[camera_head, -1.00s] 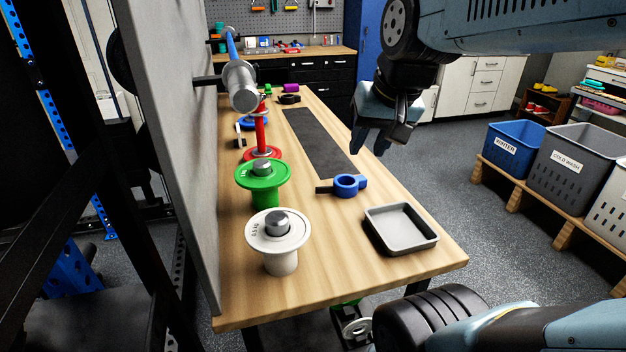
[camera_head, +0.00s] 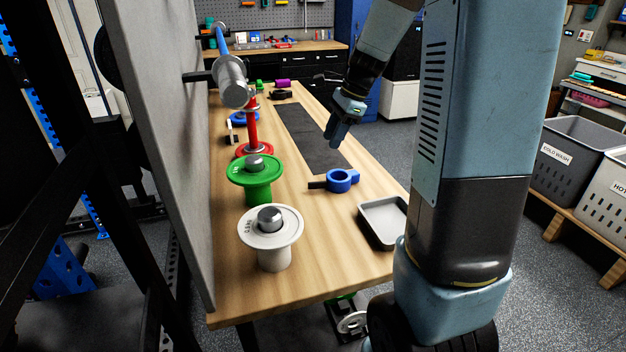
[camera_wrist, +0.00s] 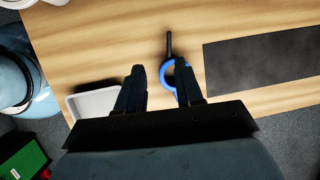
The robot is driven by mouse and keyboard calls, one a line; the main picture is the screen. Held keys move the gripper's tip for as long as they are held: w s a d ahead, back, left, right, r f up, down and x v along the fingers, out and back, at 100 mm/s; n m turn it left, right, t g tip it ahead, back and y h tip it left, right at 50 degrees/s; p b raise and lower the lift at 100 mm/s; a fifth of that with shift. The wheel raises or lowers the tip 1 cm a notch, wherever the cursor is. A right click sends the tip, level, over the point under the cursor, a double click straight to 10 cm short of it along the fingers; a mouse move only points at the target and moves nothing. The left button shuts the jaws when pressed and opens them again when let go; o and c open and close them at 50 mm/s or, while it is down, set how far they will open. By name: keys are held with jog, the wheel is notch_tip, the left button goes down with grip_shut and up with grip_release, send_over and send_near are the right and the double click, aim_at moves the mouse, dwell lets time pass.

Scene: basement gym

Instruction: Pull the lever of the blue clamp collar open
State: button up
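The blue clamp collar (camera_head: 341,181) lies on the wooden table, with its dark lever (camera_head: 318,185) pointing left. It also shows in the wrist view as a blue ring (camera_wrist: 168,72) with the dark lever (camera_wrist: 169,43) pointing up, away from my fingers. My gripper (camera_head: 334,138) is above the table, over the dark mat's right side and beyond the collar. In the wrist view my gripper (camera_wrist: 160,72) has its two fingers apart with nothing between them touching; the right finger hides part of the ring. The collar is below the fingers, not held.
A grey tray (camera_head: 366,226) is right of the collar. A dark mat (camera_head: 311,140) lies behind it. White (camera_head: 271,251), green (camera_head: 258,192) and red (camera_head: 252,133) weight-plate stands line the left side. A metal bar end (camera_head: 233,91) juts from the grey panel (camera_head: 165,130).

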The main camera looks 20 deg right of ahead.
notch_tip(320, 180, down, 2)
jog(key=w+m, duration=0.2)
send_near(317, 185)
jog(key=shift+y, duration=0.3)
jog(key=x, duration=0.8)
jog(key=shift+w+a+f, duration=0.1)
jog(key=shift+w+a, duration=0.35)
jog(key=shift+a, duration=0.05)
jog(key=shift+c, duration=0.2)
grip_shut()
